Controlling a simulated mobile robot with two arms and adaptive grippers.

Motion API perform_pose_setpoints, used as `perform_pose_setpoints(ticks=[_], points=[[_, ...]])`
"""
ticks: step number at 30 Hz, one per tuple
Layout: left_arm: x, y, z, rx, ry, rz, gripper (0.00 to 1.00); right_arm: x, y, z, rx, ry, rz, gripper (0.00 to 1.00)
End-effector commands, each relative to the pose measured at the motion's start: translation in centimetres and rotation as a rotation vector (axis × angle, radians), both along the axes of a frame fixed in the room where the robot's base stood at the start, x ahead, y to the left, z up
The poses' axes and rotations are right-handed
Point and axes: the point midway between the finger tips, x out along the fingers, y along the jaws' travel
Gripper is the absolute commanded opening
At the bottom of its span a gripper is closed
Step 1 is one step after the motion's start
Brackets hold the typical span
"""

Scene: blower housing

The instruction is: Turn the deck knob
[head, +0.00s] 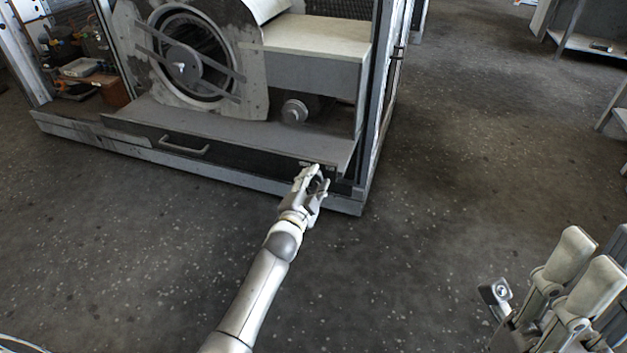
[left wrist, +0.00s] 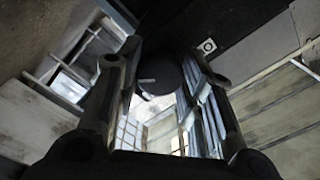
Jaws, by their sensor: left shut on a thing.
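My left gripper (head: 316,182) is at the right end of the front of the low deck (head: 225,128) in the head view. It is shut on a dark round thing (left wrist: 158,72), seen between the fingers in the left wrist view, which I take to be the deck knob. In the head view the fingers hide the knob, so its turned position cannot be told. My right gripper (head: 585,268) is at the lower right of the head view, apart from the housing, with its two pale fingers spread and nothing seen between them.
The blower housing (head: 190,60) with its round inlet stands on the deck. A handle (head: 184,146) sticks out of the deck front. A round shaft end (head: 294,111) and a grey box (head: 315,60) are behind my left gripper.

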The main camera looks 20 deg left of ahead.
Motion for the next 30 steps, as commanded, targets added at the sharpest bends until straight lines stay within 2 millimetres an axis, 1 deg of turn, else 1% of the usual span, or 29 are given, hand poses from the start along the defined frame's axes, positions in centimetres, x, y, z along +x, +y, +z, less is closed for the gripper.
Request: perform_pose_setpoints(ticks=[9,10,14,15,21,25,28,30], points=[[0.0,0.1,-0.2,0.000,0.003,0.001,0.12,0.3,0.1,-0.5,-0.003,0.019,0.000,0.32],[0.0,0.1,-0.2,0.000,0.003,0.001,0.40,0.3,0.1,-0.6,-0.004,0.021,0.001,0.32],[0.0,0.1,-0.2,0.000,0.003,0.001,0.56,0.3,0.1,-0.7,-0.004,0.024,0.000,0.32],[0.0,0.0,-0.1,0.000,0.002,0.001,0.58,0.3,0.1,-0.7,-0.004,0.024,0.000,0.32],[0.0,0.0,-0.1,0.000,0.001,0.000,0.58,0.3,0.1,-0.6,-0.003,0.023,0.000,0.32],[-0.2,0.0,-0.1,0.000,0.001,0.001,0.58,0.1,0.0,-0.2,-0.002,0.005,-0.001,0.32],[-0.7,0.1,-0.1,0.001,0.001,0.000,0.58,0.1,0.0,-0.2,-0.001,0.007,-0.001,0.32],[-1.5,0.1,-0.2,0.001,0.002,0.001,0.58,0.1,0.0,-0.2,-0.002,0.008,0.000,0.32]])
